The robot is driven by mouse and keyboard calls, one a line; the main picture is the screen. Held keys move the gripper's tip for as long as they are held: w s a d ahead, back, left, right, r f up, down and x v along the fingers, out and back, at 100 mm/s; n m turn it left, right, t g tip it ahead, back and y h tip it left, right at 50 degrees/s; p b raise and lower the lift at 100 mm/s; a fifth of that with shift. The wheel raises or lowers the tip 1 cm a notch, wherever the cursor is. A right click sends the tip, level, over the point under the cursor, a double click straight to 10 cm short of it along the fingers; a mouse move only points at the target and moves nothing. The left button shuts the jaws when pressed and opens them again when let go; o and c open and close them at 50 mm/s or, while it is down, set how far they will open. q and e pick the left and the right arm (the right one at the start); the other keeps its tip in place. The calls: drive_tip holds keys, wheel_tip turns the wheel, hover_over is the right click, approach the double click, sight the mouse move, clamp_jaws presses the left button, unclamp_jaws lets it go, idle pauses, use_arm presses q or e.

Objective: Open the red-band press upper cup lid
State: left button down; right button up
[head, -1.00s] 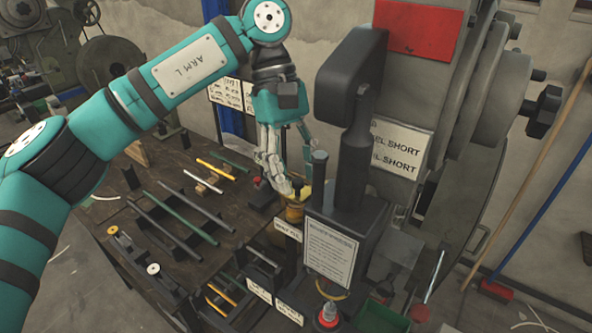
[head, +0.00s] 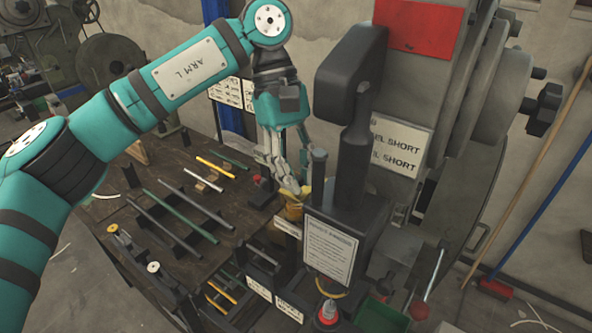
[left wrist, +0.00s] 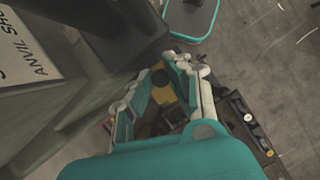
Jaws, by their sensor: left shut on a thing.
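The press with the red band (head: 418,28) stands at the centre right. Its small yellow-brown upper cup (head: 291,212) is at the press's left side, above the table edge. A yellow lid lies at the cup's top, partly hidden by my fingers; it also shows as a yellow patch with a dark knob in the left wrist view (left wrist: 161,92). My left gripper (head: 295,190) points down at the cup, its fingers closed in on the lid's knob. Whether the lid is still seated on the cup is hard to tell. My right gripper is not in view.
A dark table (head: 150,225) at the left holds several rods on racks. A dark upright post (head: 318,175) stands close to the right of my fingers. A lower red-topped cup (head: 328,312) sits at the front. A broom leans at the right.

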use_arm(q)
drive_tip(key=shift+w+d+f+n+b, duration=0.15)
drive_tip(key=shift+w+n+b, duration=0.05)
drive_tip(key=shift+n+b, duration=0.7)
drive_tip(key=n+b, duration=0.1)
drive_tip(key=n+t+h+b, duration=0.1)
drive_tip(key=shift+w+d+n, duration=0.15)
drive_tip(key=shift+w+n, duration=0.1)
drive_tip(key=shift+n, duration=0.05)
drive_tip(key=n+b, duration=0.1)
drive_tip(key=n, duration=0.1)
drive_tip(key=w+n+t+b, duration=0.1)
drive_tip(key=n+b, duration=0.1)
drive_tip(key=n+t+h+b, duration=0.1)
drive_tip(key=n, duration=0.1)
drive_tip(key=shift+w+d, duration=0.1)
drive_tip(key=shift+w, duration=0.2)
drive_tip(key=shift+w+a+r+n+t+y+b, duration=0.15)
drive_tip(key=shift+w+n+t+b, duration=0.15)
drive_tip(key=shift+n+t+b, duration=0.75)
drive_tip(key=shift+w+a+n+t+y+b, duration=0.1)
drive_tip(key=shift+w+a+n+t+b, duration=0.35)
drive_tip(key=shift+n, duration=1.25)
drive_tip(key=shift+w+d+r+n+t+y+b, duration=0.15)
drive_tip(key=shift+n+t+b, duration=0.15)
drive_tip(key=shift+n+b, duration=0.85)
drive_tip(key=shift+n, duration=0.4)
